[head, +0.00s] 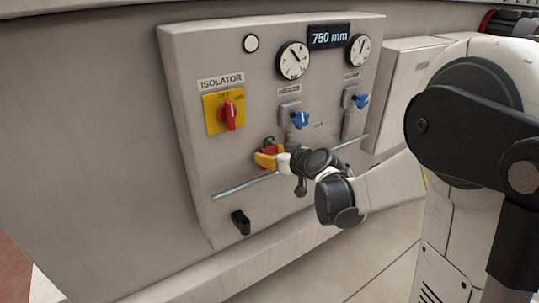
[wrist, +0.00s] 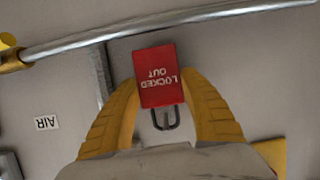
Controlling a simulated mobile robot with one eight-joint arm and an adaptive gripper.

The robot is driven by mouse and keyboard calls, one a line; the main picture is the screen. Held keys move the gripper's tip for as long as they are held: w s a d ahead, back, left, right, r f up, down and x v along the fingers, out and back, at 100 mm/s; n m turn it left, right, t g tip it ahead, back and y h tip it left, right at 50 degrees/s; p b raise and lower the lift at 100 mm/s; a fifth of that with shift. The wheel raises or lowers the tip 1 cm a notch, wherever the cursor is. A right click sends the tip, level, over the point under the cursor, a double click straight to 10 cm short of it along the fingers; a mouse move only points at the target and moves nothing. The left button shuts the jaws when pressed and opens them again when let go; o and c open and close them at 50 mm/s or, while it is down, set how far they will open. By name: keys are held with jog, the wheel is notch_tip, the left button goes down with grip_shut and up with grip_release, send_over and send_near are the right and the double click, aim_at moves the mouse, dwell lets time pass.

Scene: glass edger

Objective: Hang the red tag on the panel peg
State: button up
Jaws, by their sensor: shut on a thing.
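My gripper (head: 266,158) is shut on the red tag (wrist: 159,76), which is held between its two curved yellow fingers in front of the panel. The tag is a red block with white "LOCKED OUT" lettering, upside down in the wrist view, and a dark metal loop at its lower end there. In the head view only a little red (head: 269,149) shows, with the dark loop above it. A black peg-like fitting (head: 240,222) sticks out of the panel's lower left, below my gripper and apart from it. I cannot tell for sure that it is the peg.
The panel (head: 196,125) carries a yellow isolator plate with a red switch (head: 228,115), gauges (head: 293,60), blue valve handles (head: 300,120) and a 750 mm display (head: 329,36). A metal rail (head: 243,186) crosses below my gripper. Bare panel lies left of it.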

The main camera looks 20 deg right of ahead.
jog(key=o, duration=1.2)
jog(key=shift+s, duration=0.1)
jog(key=v, duration=1.1)
jog(key=s+a+f+m+g+h+b, duration=0.1)
jog(key=s+f, duration=0.4)
jog(key=s, duration=0.6)
jog(key=s+a+f+m+g+h+b, duration=0.1)
jog(key=s+f+m+g+h+b, duration=0.1)
jog(key=s, duration=0.9)
notch_tip(320, 180, down, 3)
jog(key=g+h+b, duration=0.1)
jog(key=g+b, duration=0.1)
jog(key=shift+a+m+g+b, duration=0.25)
jog(key=shift+m+g+b, duration=0.05)
jog(key=shift+g+b, duration=0.1)
jog(key=shift+r, duration=0.15)
